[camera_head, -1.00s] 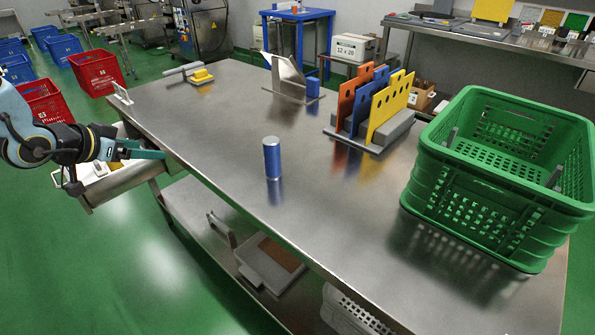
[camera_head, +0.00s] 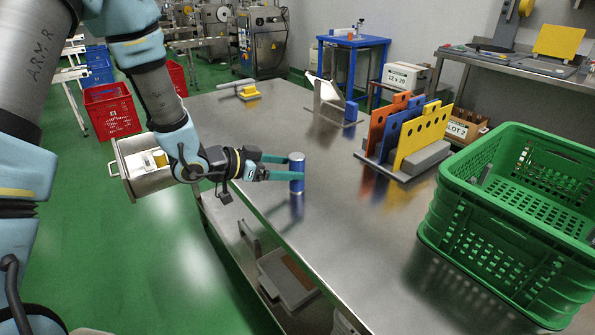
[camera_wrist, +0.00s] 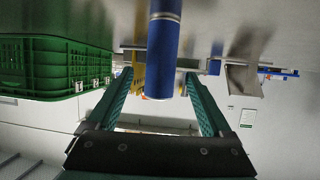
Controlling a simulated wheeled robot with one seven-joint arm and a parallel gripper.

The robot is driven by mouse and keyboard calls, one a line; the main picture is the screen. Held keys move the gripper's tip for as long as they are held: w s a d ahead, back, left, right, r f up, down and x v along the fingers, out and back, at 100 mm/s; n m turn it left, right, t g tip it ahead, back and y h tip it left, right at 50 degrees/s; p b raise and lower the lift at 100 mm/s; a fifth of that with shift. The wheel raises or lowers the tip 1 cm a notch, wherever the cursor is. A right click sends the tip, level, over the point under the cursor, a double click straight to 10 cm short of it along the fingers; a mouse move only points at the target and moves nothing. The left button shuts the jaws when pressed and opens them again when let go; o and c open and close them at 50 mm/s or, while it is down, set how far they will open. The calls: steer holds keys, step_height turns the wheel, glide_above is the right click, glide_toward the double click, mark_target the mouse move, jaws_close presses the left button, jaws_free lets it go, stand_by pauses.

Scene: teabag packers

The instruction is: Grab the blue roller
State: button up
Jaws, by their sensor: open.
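The blue roller (camera_head: 297,180) stands upright on the steel table (camera_head: 330,220), near its left edge. It is a small blue cylinder with a silver top. My gripper (camera_head: 286,168) reaches in from the left over the table, with its green fingers level with the roller's upper part. In the wrist view the roller (camera_wrist: 164,60) lies between the two open fingers (camera_wrist: 158,85), nearer their tips, with a gap on each side. The fingers are not closed on it.
A green crate (camera_head: 440,215) stands at the table's right. A rack with orange, blue and yellow plates (camera_head: 405,140) is behind the roller. A metal stand (camera_head: 325,100) and a yellow-handled tool (camera_head: 248,92) sit farther back. An open drawer (camera_head: 140,175) juts out at the left.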

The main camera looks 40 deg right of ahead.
mark_target(290, 167)
steer(key=x, duration=0.3)
steer(key=shift+d+f+p, duration=0.1)
steer(key=shift+d+p, duration=0.2)
steer(key=shift+p, duration=0.1)
jaws_close()
stand_by(0.3)
